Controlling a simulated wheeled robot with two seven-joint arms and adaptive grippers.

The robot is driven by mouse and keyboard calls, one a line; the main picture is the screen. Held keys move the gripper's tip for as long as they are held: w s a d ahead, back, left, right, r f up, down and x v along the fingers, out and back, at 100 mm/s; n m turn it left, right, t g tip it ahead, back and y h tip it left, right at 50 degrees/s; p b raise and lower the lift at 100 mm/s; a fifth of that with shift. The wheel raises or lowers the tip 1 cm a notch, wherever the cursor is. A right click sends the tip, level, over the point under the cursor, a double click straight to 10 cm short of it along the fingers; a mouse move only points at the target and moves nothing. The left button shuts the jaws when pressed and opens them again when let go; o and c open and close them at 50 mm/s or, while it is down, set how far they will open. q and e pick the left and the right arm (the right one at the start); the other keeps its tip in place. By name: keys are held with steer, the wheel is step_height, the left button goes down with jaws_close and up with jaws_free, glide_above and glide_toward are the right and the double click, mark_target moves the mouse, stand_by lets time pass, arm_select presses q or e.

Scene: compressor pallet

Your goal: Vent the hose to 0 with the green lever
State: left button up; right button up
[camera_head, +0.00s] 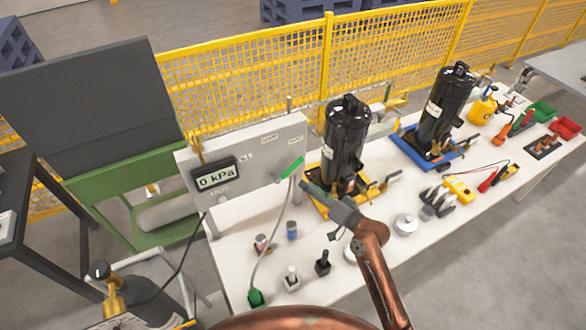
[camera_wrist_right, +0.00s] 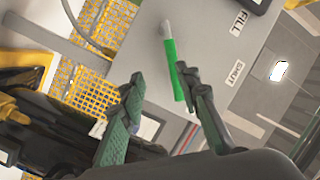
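The green lever (camera_head: 292,167) sits on the right part of the grey upright panel (camera_head: 260,150), tilted, and also shows in the right wrist view (camera_wrist_right: 175,70). The panel's gauge display (camera_head: 215,176) reads 0 kPa. My right gripper (camera_head: 308,187) is just below and right of the lever. In the right wrist view its fingers (camera_wrist_right: 160,78) are spread apart; the lever's free end is close to the right-hand finger, and I cannot tell whether they touch. A grey hose (camera_head: 272,240) runs down to a green fitting (camera_head: 256,298). My left gripper is out of view.
A black compressor (camera_head: 346,135) on a yellow base stands right behind my right gripper, with another black compressor (camera_head: 444,110) on a blue tray (camera_head: 425,155) farther right. Small bottles and fittings stand on the white table (camera_head: 330,295). Yellow mesh fencing (camera_head: 250,85) runs behind.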

mark_target(291, 168)
steer(key=shift+m+t+y, duration=0.3)
steer(key=x, duration=0.3)
steer(key=r+x, duration=0.1)
steer(key=x, duration=0.2)
steer(key=r+x, duration=0.1)
steer(key=x, duration=0.2)
steer(key=shift+w+p, duration=0.15)
steer(key=shift+p, duration=0.15)
steer(key=shift+c, duration=0.2)
jaws_close()
